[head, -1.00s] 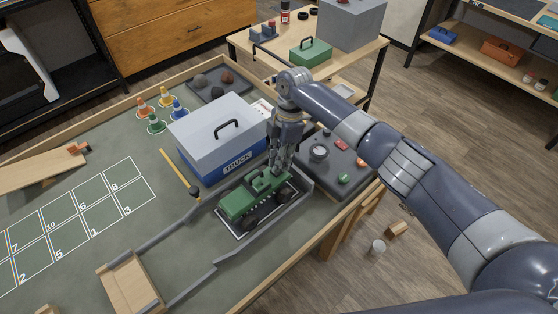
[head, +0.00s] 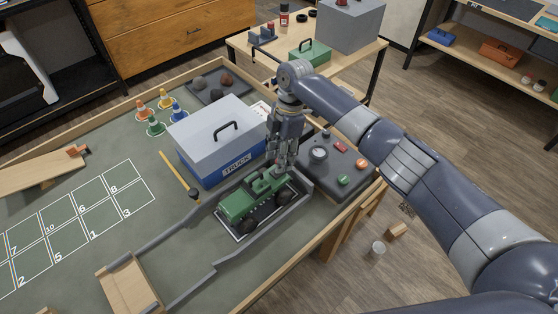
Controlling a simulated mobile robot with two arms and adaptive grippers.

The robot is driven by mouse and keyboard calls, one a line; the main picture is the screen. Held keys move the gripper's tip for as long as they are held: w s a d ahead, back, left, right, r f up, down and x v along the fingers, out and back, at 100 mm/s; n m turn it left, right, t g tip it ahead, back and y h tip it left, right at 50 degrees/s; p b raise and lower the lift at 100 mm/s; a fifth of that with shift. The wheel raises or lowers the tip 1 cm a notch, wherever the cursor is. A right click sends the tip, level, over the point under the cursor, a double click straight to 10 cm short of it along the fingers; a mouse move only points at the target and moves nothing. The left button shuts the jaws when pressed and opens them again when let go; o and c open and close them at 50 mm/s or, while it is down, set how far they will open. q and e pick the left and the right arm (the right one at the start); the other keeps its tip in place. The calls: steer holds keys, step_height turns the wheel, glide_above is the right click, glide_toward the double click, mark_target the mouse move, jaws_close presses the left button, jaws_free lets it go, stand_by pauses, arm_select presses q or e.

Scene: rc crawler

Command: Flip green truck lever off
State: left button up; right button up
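The green truck (head: 240,206) stands on a dark pad inside grey rails on the green table, beside the blue and grey box marked TRUCK. My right gripper (head: 282,165) points down over the truck's rear right end, with its fingertips at or just above the truck's top. The truck's lever cannot be made out; the gripper covers that part. Whether the fingers are apart or together is too small to tell. My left gripper is not in view.
The TRUCK box (head: 218,138) stands close behind the truck. A dark control panel (head: 335,160) with a gauge and coloured buttons lies to the right. Several small cones (head: 157,126) stand at the back left. A wooden ramp (head: 128,287) sits at the front.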

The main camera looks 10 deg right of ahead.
steer(key=v, duration=0.9)
steer(key=shift+r, duration=0.4)
steer(key=shift+d+f, duration=0.1)
steer(key=shift+d, duration=0.05)
